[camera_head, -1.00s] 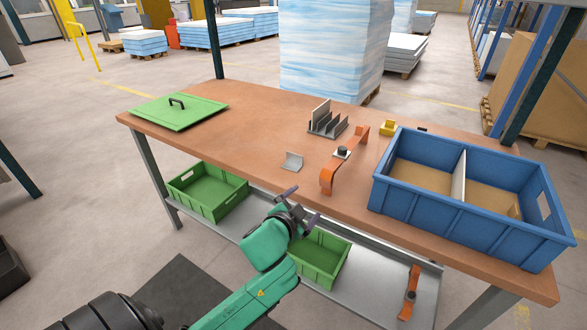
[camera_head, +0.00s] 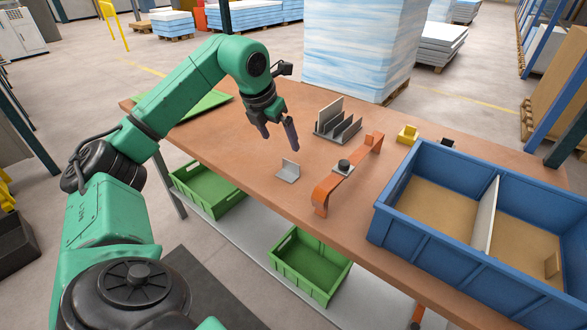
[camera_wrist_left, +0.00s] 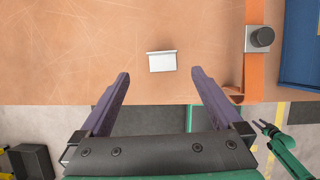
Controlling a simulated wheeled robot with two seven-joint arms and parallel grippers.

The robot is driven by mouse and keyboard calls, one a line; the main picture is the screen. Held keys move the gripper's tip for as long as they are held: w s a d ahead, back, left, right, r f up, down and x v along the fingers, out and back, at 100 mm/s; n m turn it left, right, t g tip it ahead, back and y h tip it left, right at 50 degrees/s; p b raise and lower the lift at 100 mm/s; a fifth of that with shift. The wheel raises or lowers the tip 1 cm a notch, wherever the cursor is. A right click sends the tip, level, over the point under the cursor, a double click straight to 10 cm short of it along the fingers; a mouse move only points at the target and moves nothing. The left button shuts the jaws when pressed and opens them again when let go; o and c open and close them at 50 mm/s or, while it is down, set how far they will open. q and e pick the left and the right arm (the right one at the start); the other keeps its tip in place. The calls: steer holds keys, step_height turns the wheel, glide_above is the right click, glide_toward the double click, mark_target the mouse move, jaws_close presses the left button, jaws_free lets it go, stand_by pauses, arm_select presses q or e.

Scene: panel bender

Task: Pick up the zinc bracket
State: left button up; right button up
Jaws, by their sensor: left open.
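The zinc bracket (camera_head: 288,172) is a small grey L-shaped piece lying on the brown tabletop near its front edge. It also shows in the left wrist view (camera_wrist_left: 162,62), above and between the fingertips in the picture. My left gripper (camera_head: 281,142) is open and empty, pointing down above the table, apart from the bracket. Its two purple-grey fingers (camera_wrist_left: 160,75) show in the left wrist view. My right gripper (camera_wrist_left: 264,128) shows small at the lower right of the left wrist view, away from the bracket; its jaws are too small to judge.
An orange strap (camera_head: 329,188) with a black knob lies right of the bracket. A slotted grey rack (camera_head: 338,128) stands behind it. A divided blue crate (camera_head: 440,250) fills the table's right end. A green lid (camera_head: 203,103) lies at the left. Green bins (camera_head: 310,265) sit below.

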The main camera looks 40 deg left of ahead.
arm_select(q)
glide_toward(290, 163)
step_height(290, 163, down, 2)
steer(key=x, duration=0.2)
steer(key=p+x, duration=0.1)
steer(key=x, duration=0.4)
steer(key=shift+w+d+f, duration=0.1)
steer(key=shift+w+f, duration=0.05)
steer(key=shift+w, duration=0.3)
steer(key=shift+w+f, duration=0.2)
steer(key=shift+f, duration=0.2)
steer(key=c, duration=1.3)
steer(key=shift+r, duration=0.1)
arm_select(e)
steer(key=shift+s+d+r, duration=0.2)
steer(key=shift+d+r, duration=0.1)
steer(key=shift+r, duration=0.35)
arm_select(q)
steer(key=shift+r, duration=0.1)
